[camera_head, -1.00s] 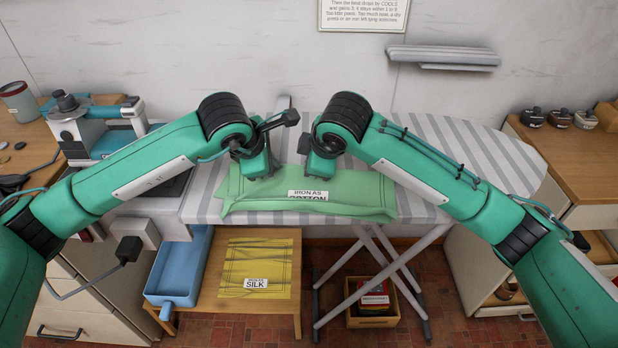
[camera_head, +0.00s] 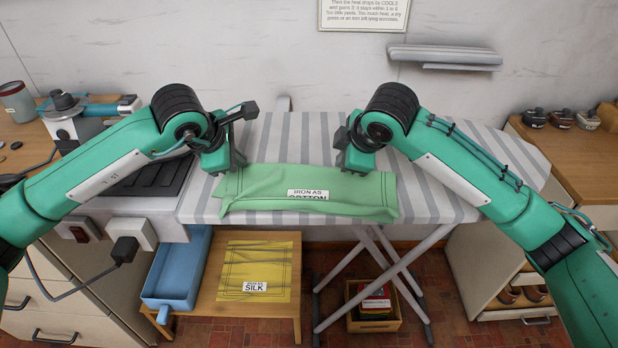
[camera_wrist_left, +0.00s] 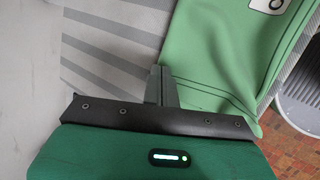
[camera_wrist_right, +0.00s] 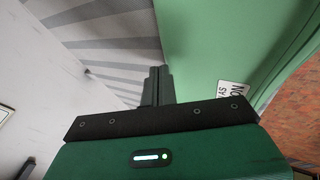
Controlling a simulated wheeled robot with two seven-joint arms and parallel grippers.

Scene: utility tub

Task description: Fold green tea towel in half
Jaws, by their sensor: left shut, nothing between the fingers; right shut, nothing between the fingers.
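The green tea towel (camera_head: 265,188) lies on the striped ironing board (camera_head: 440,178) as a wide, shallow band near the board's front edge. Its label reading "IRON AS COTTON" (camera_head: 307,194) faces up. The towel also shows in the left wrist view (camera_wrist_left: 215,55) and the right wrist view (camera_wrist_right: 205,45). My left gripper (camera_head: 226,166) is shut and empty at the towel's back left corner. My right gripper (camera_head: 345,168) is shut and empty at its back edge, right of the middle. I cannot tell whether either fingertip touches the cloth.
A yellow cloth labelled silk (camera_head: 258,270) lies on a low wooden table beside a blue tray (camera_head: 178,275). A wooden crate (camera_head: 374,315) stands under the board. Side counters flank the board. The board behind the towel is clear.

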